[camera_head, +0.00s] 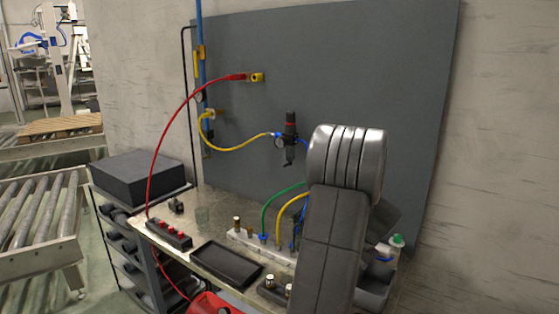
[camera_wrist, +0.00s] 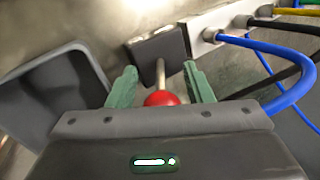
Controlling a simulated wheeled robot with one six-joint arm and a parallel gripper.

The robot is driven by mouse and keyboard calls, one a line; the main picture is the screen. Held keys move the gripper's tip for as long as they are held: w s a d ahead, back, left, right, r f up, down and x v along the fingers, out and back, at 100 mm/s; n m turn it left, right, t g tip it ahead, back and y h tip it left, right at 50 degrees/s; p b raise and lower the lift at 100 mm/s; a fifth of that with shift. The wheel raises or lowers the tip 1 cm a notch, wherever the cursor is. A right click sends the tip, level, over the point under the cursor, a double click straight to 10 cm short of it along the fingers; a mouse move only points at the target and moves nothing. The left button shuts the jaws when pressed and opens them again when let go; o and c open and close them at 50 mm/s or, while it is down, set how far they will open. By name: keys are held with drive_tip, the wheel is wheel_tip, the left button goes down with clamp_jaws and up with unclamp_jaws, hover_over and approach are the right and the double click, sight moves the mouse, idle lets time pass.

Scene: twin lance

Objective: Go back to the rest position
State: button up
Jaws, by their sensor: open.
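My gripper (camera_wrist: 160,84) shows in the wrist view as two green fingers spread apart. A red ball knob (camera_wrist: 162,99) on a pale rod lies between the fingers in that view, with a gap on each side. The rod rises from a dark block (camera_wrist: 158,46). Whether the knob is level with the fingertips or below them, I cannot tell. In the head view my arm is folded over the right part of the bench and hides my gripper and the knob.
A black tray (camera_head: 227,264) lies on the bench, with a pale manifold (camera_head: 240,238) carrying hoses behind it. A dark block with red knobs (camera_head: 168,232) stands left. A green-capped bottle (camera_head: 397,243) is close right of my arm. A grey panel (camera_head: 410,100) stands behind.

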drive_tip(key=shift+w+a+r+g+h+p, duration=0.1)
drive_tip(key=shift+a+r+g+h+p, duration=0.05)
drive_tip(key=shift+r+g+h+p, duration=0.2)
drive_tip(key=shift+w+a+f+g+h+p, duration=0.15)
drive_tip(key=shift+a+g+h+p, duration=0.1)
drive_tip(key=shift+h+p, duration=0.2)
